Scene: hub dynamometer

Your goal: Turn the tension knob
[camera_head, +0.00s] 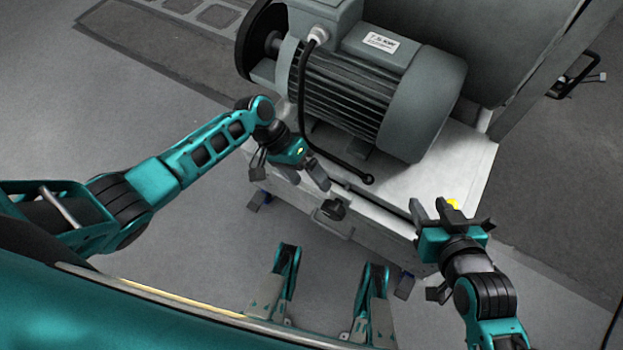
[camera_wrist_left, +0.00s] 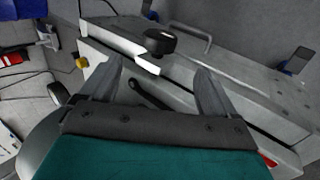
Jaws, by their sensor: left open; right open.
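The black tension knob (camera_head: 333,208) sits on the front side of the pale machine base (camera_head: 452,168). It also shows in the left wrist view (camera_wrist_left: 161,42), beyond the gap between my fingertips. My left gripper (camera_head: 308,178) is open and empty, a little up and left of the knob in the head view. In the left wrist view its two fingers (camera_wrist_left: 159,72) are spread, with the knob apart from them. My right gripper (camera_head: 452,212) is open near the base's front right corner, with nothing seen in it.
A large grey motor (camera_head: 345,85) stands on the base, with a black cable (camera_head: 303,115) hanging down to the base top. A metal handle (camera_head: 335,224) is on the front beside the knob. A yellow button (camera_wrist_left: 82,62) shows in the left wrist view. Floor at the left is open.

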